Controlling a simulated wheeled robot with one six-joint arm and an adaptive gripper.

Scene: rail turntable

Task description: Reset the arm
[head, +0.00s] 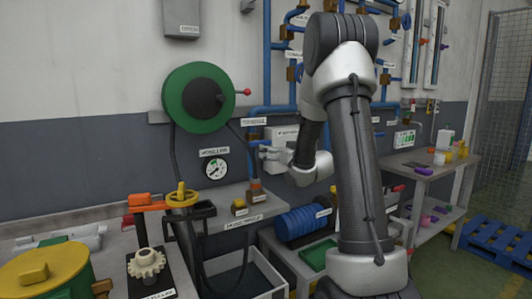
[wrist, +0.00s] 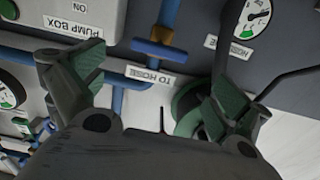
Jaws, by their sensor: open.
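My gripper (wrist: 150,90) shows in the wrist view with its two green-padded fingers spread wide apart and nothing between them. In the head view my arm rises in front of the wall, bends at the top and comes down, with my gripper (head: 268,152) pointing left near the wall pipes. The fingertips are small and partly unclear in that view.
A green hose reel (head: 198,98) hangs on the wall, with a round gauge (head: 215,168) below it. Blue pipes (head: 290,75) run behind my arm. A yellow valve wheel (head: 181,195) and a white gear (head: 147,263) are at front left. A side table (head: 425,170) stands right.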

